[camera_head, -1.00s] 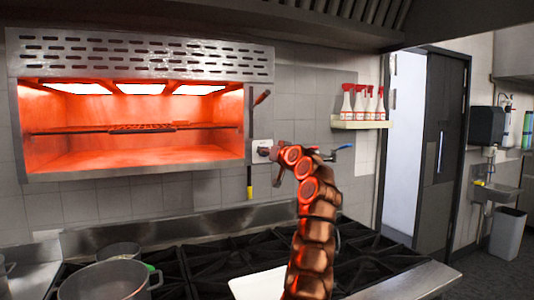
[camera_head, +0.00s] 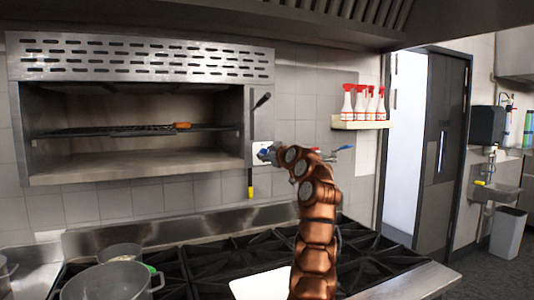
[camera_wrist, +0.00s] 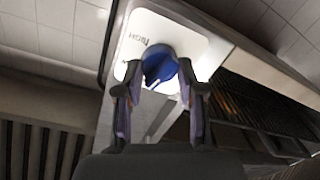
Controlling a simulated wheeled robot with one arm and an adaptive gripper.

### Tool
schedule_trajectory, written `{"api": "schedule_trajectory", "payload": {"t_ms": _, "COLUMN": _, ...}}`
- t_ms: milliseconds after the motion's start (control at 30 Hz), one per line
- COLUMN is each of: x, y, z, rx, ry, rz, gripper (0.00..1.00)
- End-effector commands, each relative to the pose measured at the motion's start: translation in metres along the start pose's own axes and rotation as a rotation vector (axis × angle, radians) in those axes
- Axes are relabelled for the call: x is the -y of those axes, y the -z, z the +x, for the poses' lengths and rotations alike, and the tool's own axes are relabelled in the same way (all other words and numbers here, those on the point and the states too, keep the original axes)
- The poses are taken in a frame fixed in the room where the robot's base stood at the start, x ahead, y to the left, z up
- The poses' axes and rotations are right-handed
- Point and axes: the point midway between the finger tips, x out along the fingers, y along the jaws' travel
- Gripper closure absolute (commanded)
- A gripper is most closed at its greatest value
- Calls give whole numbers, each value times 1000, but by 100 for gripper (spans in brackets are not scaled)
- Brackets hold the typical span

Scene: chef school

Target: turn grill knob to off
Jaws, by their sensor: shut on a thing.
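The grill (camera_head: 140,110) is a metal wall unit at the upper left in the head view, and its inside is dark with no glow. Its knob (camera_wrist: 160,66) is blue and sits on a white plate (camera_wrist: 147,36) in the wrist view. My gripper (camera_wrist: 160,88) has a finger on each side of the knob and is shut on it. In the head view my gripper (camera_head: 268,153) reaches the white plate just right of the grill, and it partly hides the knob there.
Below are a black stove top (camera_head: 225,255) and a pot (camera_head: 105,282) at the lower left. A lever with a dark handle (camera_head: 261,101) stands above the knob. Spray bottles stand on a shelf (camera_head: 361,125) to the right.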

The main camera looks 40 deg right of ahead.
Motion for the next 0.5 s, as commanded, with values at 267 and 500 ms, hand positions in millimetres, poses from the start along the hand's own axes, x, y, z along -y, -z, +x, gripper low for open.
{"api": "schedule_trajectory", "payload": {"t_ms": 267, "x": 1, "y": 0, "z": 1, "rx": 16, "ry": -4, "rz": -198, "gripper": 96}}
{"api": "schedule_trajectory", "payload": {"t_ms": 500, "x": 2, "y": -1, "z": 1, "rx": 24, "ry": -5, "rz": -298, "gripper": 96}}
